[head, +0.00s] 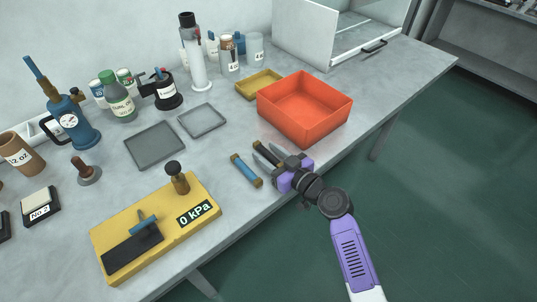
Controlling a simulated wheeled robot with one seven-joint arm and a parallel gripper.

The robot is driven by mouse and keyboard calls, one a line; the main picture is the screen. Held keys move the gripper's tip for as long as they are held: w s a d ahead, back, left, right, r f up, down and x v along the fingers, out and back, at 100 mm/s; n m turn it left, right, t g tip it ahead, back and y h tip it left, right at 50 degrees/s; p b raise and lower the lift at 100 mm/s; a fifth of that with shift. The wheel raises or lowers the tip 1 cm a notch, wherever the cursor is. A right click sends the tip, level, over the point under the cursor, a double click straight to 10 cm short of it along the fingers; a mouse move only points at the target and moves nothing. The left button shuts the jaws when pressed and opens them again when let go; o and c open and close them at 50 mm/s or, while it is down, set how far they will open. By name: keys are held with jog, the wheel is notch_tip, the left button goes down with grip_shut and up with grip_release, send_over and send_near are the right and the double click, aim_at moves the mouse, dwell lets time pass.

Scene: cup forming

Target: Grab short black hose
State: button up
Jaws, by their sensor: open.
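A short black hose (264,150) with a brass-coloured end lies on the grey bench in front of the orange bin. My gripper (265,153) reaches in from the lower right, low over the bench. Its grey fingers are open, with the black hose between or just under them; I cannot tell whether they touch it.
The orange bin (325,115) stands close behind my gripper. A yellow pressure base (155,230) reading 0 kPa is at front left. Two grey trays (155,146) and a small yellow tray (259,84) lie further back. The bench's front edge runs below the gripper.

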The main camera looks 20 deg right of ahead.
grip_shut()
jog(key=shift+r, duration=0.1)
